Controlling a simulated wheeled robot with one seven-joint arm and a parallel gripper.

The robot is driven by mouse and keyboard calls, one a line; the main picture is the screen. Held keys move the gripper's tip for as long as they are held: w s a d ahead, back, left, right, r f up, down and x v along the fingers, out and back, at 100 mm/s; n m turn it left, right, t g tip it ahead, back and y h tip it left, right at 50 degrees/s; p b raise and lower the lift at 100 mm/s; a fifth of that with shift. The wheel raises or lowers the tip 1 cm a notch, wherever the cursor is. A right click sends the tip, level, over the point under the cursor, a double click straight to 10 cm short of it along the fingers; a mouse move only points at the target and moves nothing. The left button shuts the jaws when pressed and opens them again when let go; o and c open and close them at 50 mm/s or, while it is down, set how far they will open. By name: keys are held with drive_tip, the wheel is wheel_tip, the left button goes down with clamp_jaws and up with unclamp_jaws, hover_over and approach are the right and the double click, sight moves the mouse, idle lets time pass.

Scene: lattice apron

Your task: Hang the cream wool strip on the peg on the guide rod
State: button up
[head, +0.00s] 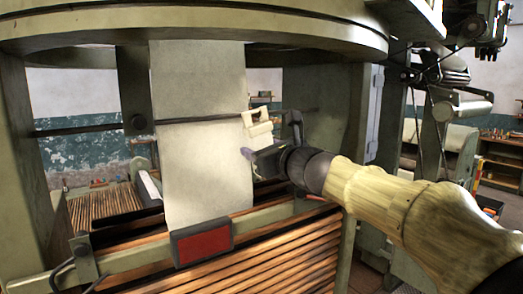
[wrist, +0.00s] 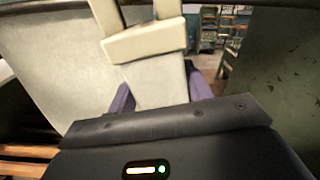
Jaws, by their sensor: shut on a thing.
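My gripper (head: 258,152) is shut on a small cream piece (head: 258,123), which I take for the cream wool strip. It stands up above the jaws. In the wrist view the strip (wrist: 150,85) rises between the purple finger pads, with a cross band and two upright strands above it. The dark guide rod (head: 185,122) runs level across a wide pale hanging sheet. The held strip is near the sheet's right edge, close to the rod's height; contact is unclear.
The wide pale sheet (head: 205,180) hangs from under a big green ring (head: 210,25). A red-faced dark block (head: 203,242) is at its foot, above rows of wooden slats (head: 270,262). Green posts (head: 342,110) stand right of the sheet.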

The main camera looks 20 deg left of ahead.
idle(0.4)
drive_tip(key=o, duration=1.1)
drive_tip(key=shift+c, duration=0.2)
drive_tip(key=b+v, duration=0.5)
drive_tip(key=v, duration=1.2)
drive_tip(key=shift+d, duration=0.2)
drive_tip(key=shift+s, duration=0.1)
